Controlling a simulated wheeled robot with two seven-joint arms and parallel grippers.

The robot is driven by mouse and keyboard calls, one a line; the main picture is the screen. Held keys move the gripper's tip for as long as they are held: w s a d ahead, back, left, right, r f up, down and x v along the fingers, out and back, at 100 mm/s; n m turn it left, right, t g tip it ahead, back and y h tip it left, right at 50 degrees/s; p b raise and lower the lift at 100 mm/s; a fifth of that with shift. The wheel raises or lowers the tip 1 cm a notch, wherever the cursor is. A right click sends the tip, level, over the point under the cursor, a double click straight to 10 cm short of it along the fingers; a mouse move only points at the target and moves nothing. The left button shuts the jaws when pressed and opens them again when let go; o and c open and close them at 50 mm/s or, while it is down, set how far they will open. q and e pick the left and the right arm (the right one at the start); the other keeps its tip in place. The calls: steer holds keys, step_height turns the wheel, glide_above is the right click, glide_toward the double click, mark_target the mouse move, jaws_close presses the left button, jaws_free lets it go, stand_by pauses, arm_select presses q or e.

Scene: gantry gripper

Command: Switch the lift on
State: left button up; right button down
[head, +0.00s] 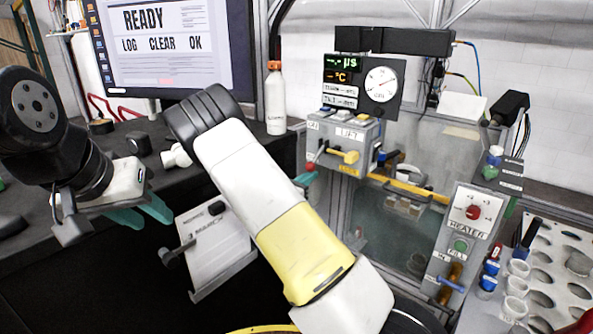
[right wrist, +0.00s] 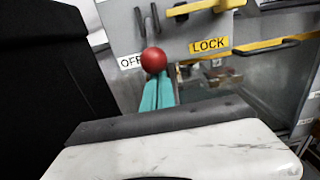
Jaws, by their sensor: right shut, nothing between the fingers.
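The lift panel (head: 371,135) is a grey box labelled LIFT, with an ON label at its upper left. A red ball knob (head: 310,167) sits low on its left side. In the right wrist view the red knob (right wrist: 154,60) is beside the OFF label (right wrist: 131,62), below dark bars. My right gripper (head: 304,181) is shut and empty; its teal fingertips (right wrist: 157,80) are right below the knob, and I cannot tell whether they touch. My left gripper (head: 143,214) is open and empty, far left of the panel.
A yellow handle (head: 345,156) and LOCK label (right wrist: 209,45) are right of the knob. A yellow bar (head: 408,190) crosses the clear enclosure. The heater panel (head: 465,215) stands further right. A white bottle (head: 275,105) and monitor (head: 165,45) are behind my right arm.

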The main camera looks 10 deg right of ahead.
steer(key=shift+r, duration=3.55)
steer(key=shift+s+a+f, duration=0.7)
steer(key=shift+a, duration=0.25)
glide_toward(315, 158)
steer(key=shift+s+a, duration=0.45)
steer(key=shift+a, duration=0.15)
steer(key=s+d+m+g+y, duration=0.3)
steer(key=s+d+m+g, duration=0.2)
steer(key=s+m, duration=0.25)
steer(key=s+d+m+g+y, duration=0.35)
steer(key=s+m+g, duration=0.2)
steer(key=s, duration=0.35)
steer(key=s+a+r+m+t+y, duration=0.5)
steer(key=s+a+r+m+y, duration=0.4)
steer(key=s+r+m+y, duration=0.1)
steer(key=s+r+m, duration=0.1)
steer(key=s+m, duration=0.1)
steer(key=s, duration=0.1)
steer(key=shift+s+a, duration=0.25)
steer(key=shift+s, duration=0.1)
